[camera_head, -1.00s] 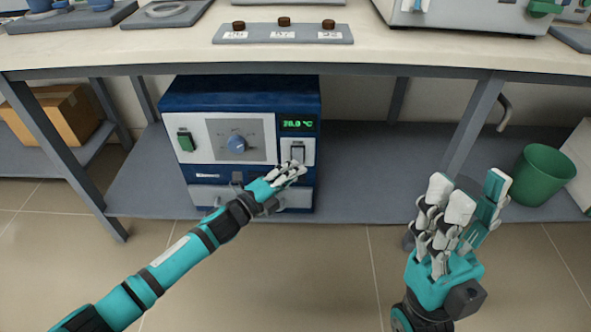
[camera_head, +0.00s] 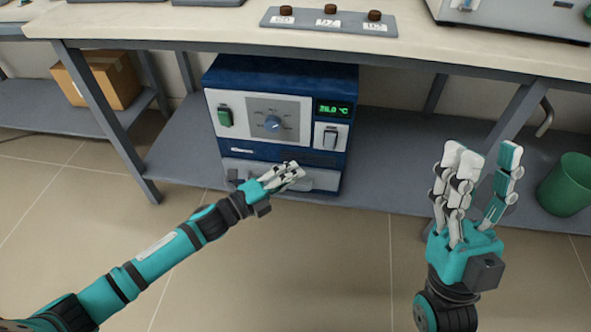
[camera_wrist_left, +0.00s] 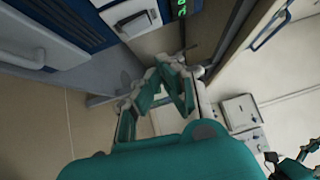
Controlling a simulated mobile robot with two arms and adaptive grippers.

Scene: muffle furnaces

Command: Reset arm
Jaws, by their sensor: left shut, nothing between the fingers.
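My left gripper (camera_head: 288,177) reaches in from the lower left, in front of the lower part of a blue and grey muffle furnace (camera_head: 236,150). Its fingers are together and hold nothing. It also shows in the left wrist view (camera_wrist_left: 165,88), with part of the furnace (camera_wrist_left: 50,40) at the upper left. My right gripper (camera_head: 485,175) points upward at the right, its fingers spread apart and empty.
The furnace stands on a grey lower shelf (camera_head: 400,170) under a bench (camera_head: 200,26). Bench legs (camera_head: 112,130) flank it. A cardboard box (camera_head: 110,80) is at the left and a green bin (camera_head: 567,185) at the right. A labelled grey strip (camera_head: 300,20) lies on the bench. The floor in front is clear.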

